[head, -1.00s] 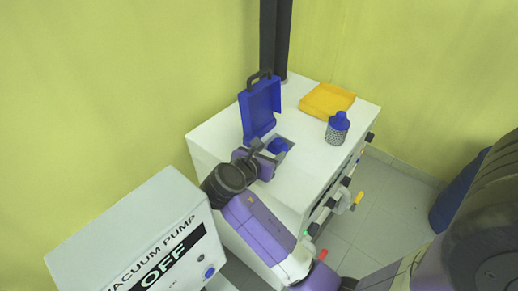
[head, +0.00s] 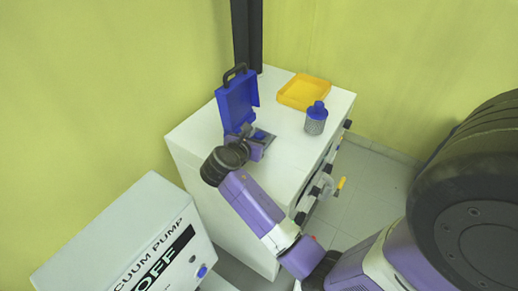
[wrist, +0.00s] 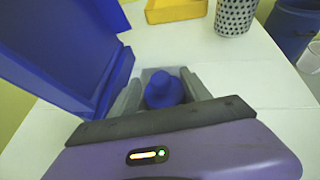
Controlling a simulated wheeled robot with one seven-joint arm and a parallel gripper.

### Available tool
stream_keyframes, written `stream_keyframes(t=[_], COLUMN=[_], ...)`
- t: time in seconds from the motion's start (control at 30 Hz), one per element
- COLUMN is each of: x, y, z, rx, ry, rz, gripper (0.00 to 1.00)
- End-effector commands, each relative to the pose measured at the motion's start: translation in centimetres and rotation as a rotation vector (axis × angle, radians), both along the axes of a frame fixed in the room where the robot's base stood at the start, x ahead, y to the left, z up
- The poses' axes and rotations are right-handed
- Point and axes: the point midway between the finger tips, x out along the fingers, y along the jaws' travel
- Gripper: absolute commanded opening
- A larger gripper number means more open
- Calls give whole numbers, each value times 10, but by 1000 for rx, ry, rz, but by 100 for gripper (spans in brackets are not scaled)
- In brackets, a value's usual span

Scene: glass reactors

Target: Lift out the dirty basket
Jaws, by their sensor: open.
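A blue basket top with a round knob (wrist: 163,90) sits in the square opening in the white cabinet top, between the fingers of my open gripper (wrist: 160,95) in the wrist view. Whether the fingers touch it I cannot tell. In the head view my gripper (head: 252,140) is over the opening and hides most of it; a bit of the blue knob (head: 260,134) shows. The blue lid (head: 238,101) with a dark handle stands open beside the opening. A second basket (head: 316,119), grey mesh with a blue top, stands upright on the cabinet.
A yellow tray (head: 303,91) lies at the back of the white cabinet (head: 215,147). A dark column (head: 247,35) rises behind. The vacuum pump box (head: 110,235), marked OFF, stands at the lower left. The cabinet's right front has knobs and a tap with an orange handle (head: 341,184).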

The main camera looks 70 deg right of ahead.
Motion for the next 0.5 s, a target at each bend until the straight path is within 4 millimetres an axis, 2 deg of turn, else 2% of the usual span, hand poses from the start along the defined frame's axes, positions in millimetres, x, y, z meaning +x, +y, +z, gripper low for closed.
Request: stream_keyframes(t=[0.07,0.33,0.37,0.5], x=[0,0,0,0], y=[0,0,0,0], z=[0,0,0,0], rx=[0,0,0,0], ry=[0,0,0,0], rz=[0,0,0,0], gripper=[56,3,0,0])
